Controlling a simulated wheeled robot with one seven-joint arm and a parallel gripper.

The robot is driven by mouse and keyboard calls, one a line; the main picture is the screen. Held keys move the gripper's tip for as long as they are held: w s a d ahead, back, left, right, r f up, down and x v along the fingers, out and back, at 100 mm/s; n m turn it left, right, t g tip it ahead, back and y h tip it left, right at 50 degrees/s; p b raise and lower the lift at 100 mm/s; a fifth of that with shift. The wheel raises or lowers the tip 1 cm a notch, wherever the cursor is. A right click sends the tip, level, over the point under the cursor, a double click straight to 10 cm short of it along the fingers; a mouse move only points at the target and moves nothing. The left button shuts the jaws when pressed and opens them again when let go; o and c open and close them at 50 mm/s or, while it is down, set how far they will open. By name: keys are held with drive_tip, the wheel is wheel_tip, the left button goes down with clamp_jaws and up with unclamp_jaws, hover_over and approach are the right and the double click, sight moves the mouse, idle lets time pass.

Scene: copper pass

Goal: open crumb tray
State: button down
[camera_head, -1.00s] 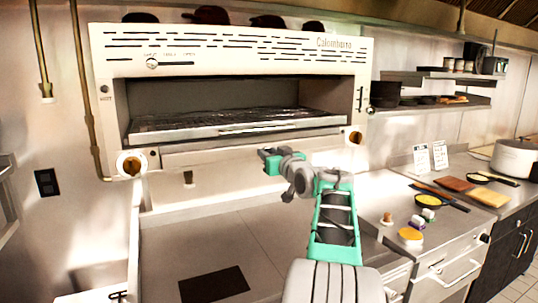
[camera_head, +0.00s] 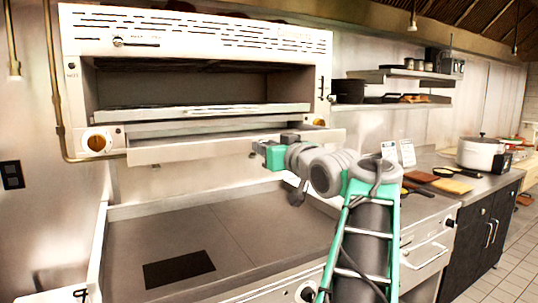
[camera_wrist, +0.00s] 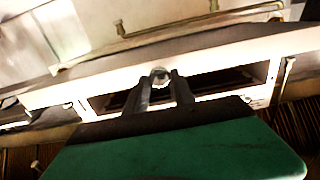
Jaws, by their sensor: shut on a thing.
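The crumb tray (camera_head: 190,151) is the long pale tray low in the front of the broiler (camera_head: 200,40). Its front panel stands forward of the broiler body, and a dark gap shows above and behind it. My gripper (camera_head: 256,149) is at the right part of that panel, shut on the crumb tray's front. In the wrist view the two dark fingers (camera_wrist: 160,80) close around a small round metal knob (camera_wrist: 159,75) on the pale front. The tray's inside is mostly hidden.
A steel counter (camera_head: 235,230) with a dark plate (camera_head: 179,269) lies below the tray and is otherwise clear. Cutting boards (camera_head: 452,186) and a white pot (camera_head: 480,153) stand on the right-hand counter. A wall shelf (camera_head: 400,76) is behind.

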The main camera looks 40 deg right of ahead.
drive_tip(key=shift+v, duration=0.9)
drive_tip(key=c, duration=1.1)
unclamp_jaws()
drive_tip(key=shift+o, duration=0.2)
drive_tip(key=b+v, duration=0.1)
drive_tip(key=v, duration=0.6)
drive_tip(key=shift+s, duration=0.4)
